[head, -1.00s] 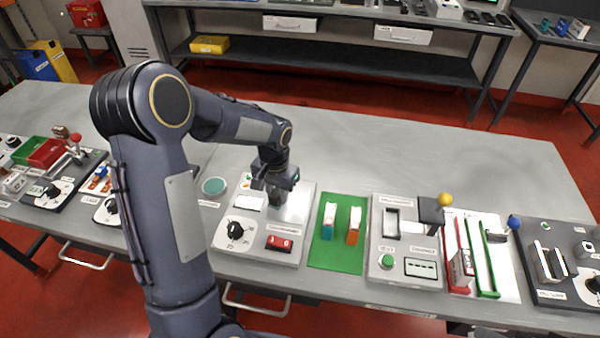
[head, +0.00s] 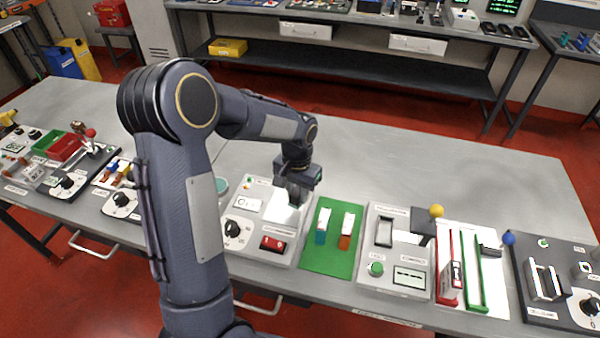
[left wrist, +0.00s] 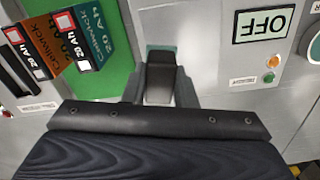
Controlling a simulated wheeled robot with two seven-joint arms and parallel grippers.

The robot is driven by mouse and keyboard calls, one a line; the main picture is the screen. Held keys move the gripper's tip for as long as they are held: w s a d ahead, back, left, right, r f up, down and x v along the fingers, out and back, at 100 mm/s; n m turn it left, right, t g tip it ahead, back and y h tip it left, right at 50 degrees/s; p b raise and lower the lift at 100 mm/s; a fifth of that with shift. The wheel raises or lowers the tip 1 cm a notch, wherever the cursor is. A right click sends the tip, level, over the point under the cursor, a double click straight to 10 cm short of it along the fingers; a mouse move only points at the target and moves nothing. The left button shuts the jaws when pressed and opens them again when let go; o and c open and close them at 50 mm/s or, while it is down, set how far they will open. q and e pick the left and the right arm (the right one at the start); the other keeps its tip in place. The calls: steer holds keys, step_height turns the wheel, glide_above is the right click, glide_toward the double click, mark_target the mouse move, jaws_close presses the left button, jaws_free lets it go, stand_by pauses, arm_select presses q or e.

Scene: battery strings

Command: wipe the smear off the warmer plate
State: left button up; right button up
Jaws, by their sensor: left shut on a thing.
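My left gripper (head: 296,198) is shut on a dark block-like wiper (left wrist: 162,78), whose teal edge shows at its far end in the left wrist view. It is over the right part of the grey warmer panel (head: 262,252), at the pale warmer plate (head: 284,214). I cannot tell whether the wiper touches the plate. No smear is clear in either view; gripper and wiper hide part of the plate. The panel has a black dial (head: 233,229), a red switch (head: 272,244) and a display reading OFF (left wrist: 264,23). My right gripper is not in view.
A green mat (head: 330,262) with two battery blocks (head: 347,229) lies just right of the warmer panel. Further right stand a panel with a yellow-knobbed lever (head: 436,211) and red and green rails (head: 472,270). The bench behind is clear.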

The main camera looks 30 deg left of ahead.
arm_select(q)
step_height(320, 180, up, 2)
steer(key=shift+w+d+r+p, duration=0.1)
steer(key=shift+d+p, duration=0.05)
steer(key=shift+p, duration=0.35)
steer(key=shift+r+p, duration=0.9)
steer(key=shift+r, duration=0.3)
steer(key=shift+f, duration=0.1)
